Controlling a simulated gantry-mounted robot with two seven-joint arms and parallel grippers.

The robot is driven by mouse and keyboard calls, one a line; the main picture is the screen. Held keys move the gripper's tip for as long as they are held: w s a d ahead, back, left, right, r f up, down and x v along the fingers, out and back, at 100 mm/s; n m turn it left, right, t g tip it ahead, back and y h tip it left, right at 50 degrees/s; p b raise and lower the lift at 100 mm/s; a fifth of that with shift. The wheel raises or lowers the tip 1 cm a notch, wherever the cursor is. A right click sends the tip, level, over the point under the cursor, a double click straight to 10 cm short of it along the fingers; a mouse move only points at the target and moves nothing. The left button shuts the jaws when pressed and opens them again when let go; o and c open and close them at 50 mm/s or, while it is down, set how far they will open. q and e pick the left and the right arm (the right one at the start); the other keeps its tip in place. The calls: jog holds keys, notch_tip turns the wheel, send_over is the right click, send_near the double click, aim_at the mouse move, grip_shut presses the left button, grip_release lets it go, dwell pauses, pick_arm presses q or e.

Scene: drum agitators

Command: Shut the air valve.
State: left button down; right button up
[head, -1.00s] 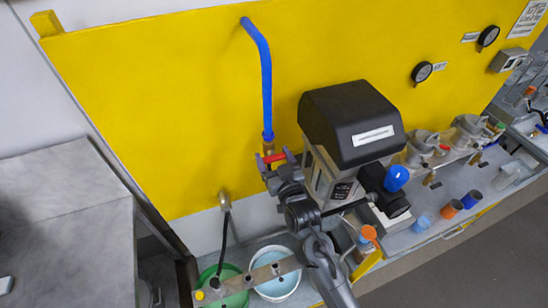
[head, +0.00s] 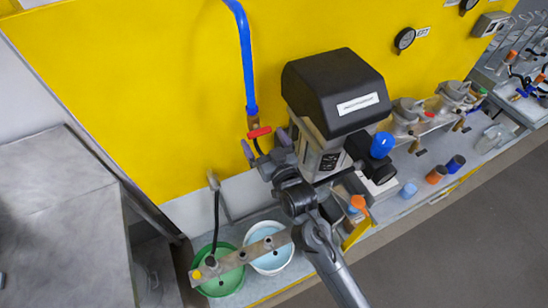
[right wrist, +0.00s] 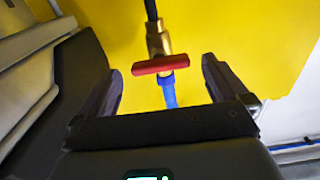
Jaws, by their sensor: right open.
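The air valve (head: 253,124) is a brass fitting at the lower end of a blue hose (head: 240,55) in front of the yellow panel. Its red handle (head: 259,132) lies crosswise to the hose. My right gripper (head: 265,146) is open just below the handle in the head view. In the right wrist view, the red handle (right wrist: 160,65) and brass body (right wrist: 158,42) show between the spread fingers of the right gripper (right wrist: 161,66), with gaps on both sides. I see no contact with the handle. My left gripper is not in view.
A black-topped machine (head: 336,95) with a blue knob (head: 382,145) stands close right of the gripper. Green (head: 222,275) and white (head: 270,255) buckets sit below. Gauges (head: 404,39) hang on the yellow panel (head: 130,90). Several small cups stand on the right bench.

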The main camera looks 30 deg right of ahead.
jog(key=s+b, duration=0.1)
jog(key=s, duration=0.6)
dwell(0.3)
